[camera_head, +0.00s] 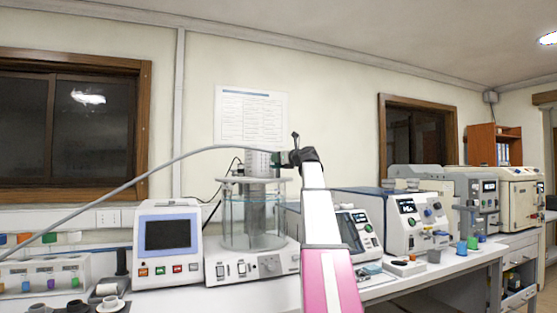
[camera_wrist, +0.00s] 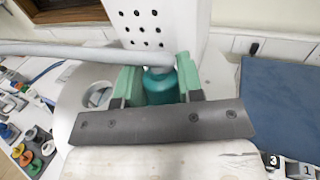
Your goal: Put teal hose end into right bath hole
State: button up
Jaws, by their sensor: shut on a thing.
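My gripper (camera_head: 292,158) is above the glass bath (camera_head: 250,222) in the head view. In the wrist view, its green fingers are shut on the teal hose end (camera_wrist: 159,88), one finger on each side. The grey hose (camera_head: 160,167) runs from the far left up to the gripper; it also shows in the wrist view (camera_wrist: 60,49). The bath's pale round lid (camera_wrist: 72,112) lies below the gripper in the wrist view, with one round hole (camera_wrist: 98,95) left of the hose end. No right hole shows; the gripper and hose end cover that part of the lid.
A perforated white column (camera_wrist: 158,22) stands just behind the hose end. A white device with a dark screen (camera_head: 168,243) is left of the bath. Bench instruments (camera_head: 405,222) stand to the right. Small cups (camera_head: 110,302) sit at lower left.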

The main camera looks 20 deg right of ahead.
jog(key=shift+f, duration=0.55)
jog(key=o, duration=1)
jog(key=shift+c, duration=0.2)
jog(key=shift+r, duration=0.15)
jog(key=shift+r, duration=0.35)
jog(key=v, duration=1.2)
jog(key=shift+s+d+r, duration=0.1)
jog(key=shift+s, duration=0.05)
